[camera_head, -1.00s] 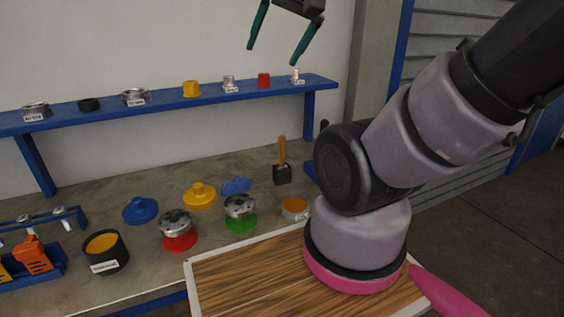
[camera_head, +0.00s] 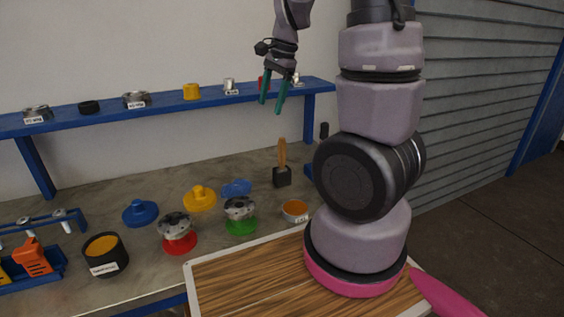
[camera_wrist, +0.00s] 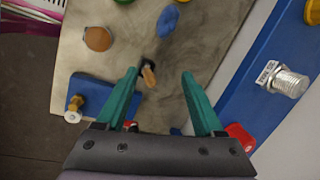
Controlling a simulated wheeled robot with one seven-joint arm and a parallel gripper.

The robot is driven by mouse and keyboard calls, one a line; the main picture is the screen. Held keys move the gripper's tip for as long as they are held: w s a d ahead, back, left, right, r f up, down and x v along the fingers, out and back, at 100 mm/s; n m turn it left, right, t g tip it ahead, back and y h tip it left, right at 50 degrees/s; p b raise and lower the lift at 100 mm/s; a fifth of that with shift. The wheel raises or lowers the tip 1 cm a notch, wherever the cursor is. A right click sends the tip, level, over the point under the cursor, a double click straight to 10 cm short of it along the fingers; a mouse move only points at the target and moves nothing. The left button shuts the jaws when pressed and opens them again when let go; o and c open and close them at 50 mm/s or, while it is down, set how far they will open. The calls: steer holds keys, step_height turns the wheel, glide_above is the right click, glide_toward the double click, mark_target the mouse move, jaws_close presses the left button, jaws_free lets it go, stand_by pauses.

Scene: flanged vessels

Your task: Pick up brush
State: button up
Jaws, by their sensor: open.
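The brush (camera_head: 282,166) stands upright on the bench, its orange-brown wooden handle up and its dark block-shaped end down. In the head view my gripper (camera_head: 271,106) is above the brush and a little to its left, apart from it, with teal fingers pointing down in front of the blue shelf. The fingers are open and empty. In the wrist view the brush (camera_wrist: 149,75) shows beyond the open fingers, nearer the left finger, its handle end toward the camera. My gripper (camera_wrist: 160,73) does not touch it.
The blue shelf (camera_head: 60,120) with fittings runs along the wall behind. On the bench are an orange-topped cup (camera_head: 295,210), a blue flanged part (camera_head: 140,211), a yellow flanged part (camera_head: 200,198), a black container (camera_head: 105,258) and metal-topped vessels on red (camera_head: 180,243) and green (camera_head: 241,226) bases.

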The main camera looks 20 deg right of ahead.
mark_target(280, 139)
steer(key=w+d+f+m, duration=0.1)
steer(key=f, duration=0.2)
steer(key=w+d+f+m+g+h, duration=0.1)
steer(key=f, duration=0.2)
steer(key=w+d+f+m+h, duration=0.1)
steer(key=w+d+f+m, duration=0.1)
steer(key=shift+f+g, duration=0.4)
step_height(280, 139, down, 5)
steer(key=shift+d+f, duration=0.15)
steer(key=shift+s+d+f, duration=0.1)
steer(key=shift+d+f, duration=0.1)
steer(key=shift+f, duration=1.2)
steer(key=shift+d+f, duration=0.15)
steer(key=shift+f, duration=1.2)
jaws_close()
